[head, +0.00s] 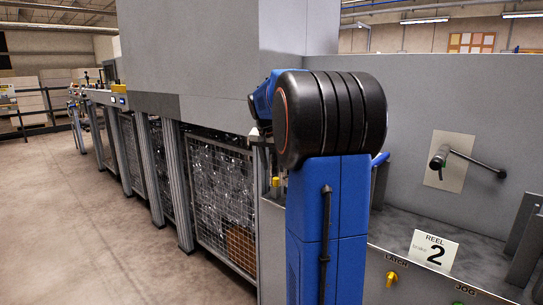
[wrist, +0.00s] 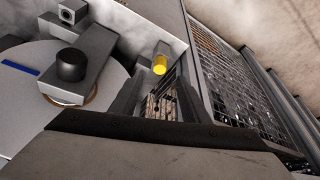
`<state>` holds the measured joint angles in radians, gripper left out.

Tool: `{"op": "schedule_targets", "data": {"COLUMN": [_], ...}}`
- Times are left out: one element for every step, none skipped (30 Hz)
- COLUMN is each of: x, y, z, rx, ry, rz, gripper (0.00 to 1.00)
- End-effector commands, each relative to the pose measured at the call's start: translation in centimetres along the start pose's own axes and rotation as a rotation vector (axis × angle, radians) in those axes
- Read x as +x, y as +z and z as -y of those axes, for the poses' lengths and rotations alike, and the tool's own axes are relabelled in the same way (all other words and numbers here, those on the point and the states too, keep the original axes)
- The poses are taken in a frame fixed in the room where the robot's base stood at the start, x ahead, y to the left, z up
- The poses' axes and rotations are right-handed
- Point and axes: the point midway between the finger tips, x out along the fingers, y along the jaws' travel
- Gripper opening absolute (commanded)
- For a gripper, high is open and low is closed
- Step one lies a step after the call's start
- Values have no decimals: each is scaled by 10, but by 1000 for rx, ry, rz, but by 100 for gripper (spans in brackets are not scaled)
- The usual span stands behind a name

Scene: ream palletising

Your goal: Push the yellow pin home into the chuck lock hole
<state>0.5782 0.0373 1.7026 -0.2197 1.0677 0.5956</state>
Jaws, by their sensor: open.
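The yellow pin (wrist: 160,64) shows in the wrist view as a short yellow cylinder at the end of a pale holder, just beyond my fingertips. A small yellow piece, likely the same pin (head: 276,181), shows in the head view left of my blue arm. My gripper (wrist: 164,78) is open, its two dark fingers pointing toward the pin, with nothing held between them. I cannot tell whether a fingertip touches the pin. A pale round disc (wrist: 110,88) with a grey arm and black knob (wrist: 71,64) lies to the left, perhaps part of the chuck. The lock hole is not clearly visible.
A wire mesh guard (wrist: 232,85) runs close along the right in the wrist view; mesh panels (head: 222,180) also stand left of my arm in the head view. A grey block with a round hole (wrist: 68,14) is at upper left. Open floor (head: 80,235) lies left.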

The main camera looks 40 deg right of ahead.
Motion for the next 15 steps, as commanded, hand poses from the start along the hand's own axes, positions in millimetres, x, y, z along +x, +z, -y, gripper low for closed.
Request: {"op": "schedule_targets", "data": {"x": [9, 14, 20, 25, 29, 35, 39, 43, 47, 50, 53, 56, 58, 60, 62], "y": [0, 1, 1, 0, 0, 0, 0, 0, 1, 0, 0, 0, 0, 0, 0], "z": [0, 0, 0, 0, 0, 0, 0, 0, 0, 0, 0, 0, 0, 0, 0], "rx": [0, 0, 0, 0, 0, 0, 0, 0, 0, 0, 0, 1, 1, 1, 1], "ry": [1, 1, 1, 1, 1, 1, 1, 1, 1, 1, 0, 0, 0, 0, 0], "rz": [2, 2, 2, 1, 2, 2, 2, 2, 2, 2, 1, 0, 0, 0, 0], "gripper": [42, 42, 42, 42, 42, 42, 42, 42, 42, 42, 42, 42, 42, 42, 42]}}
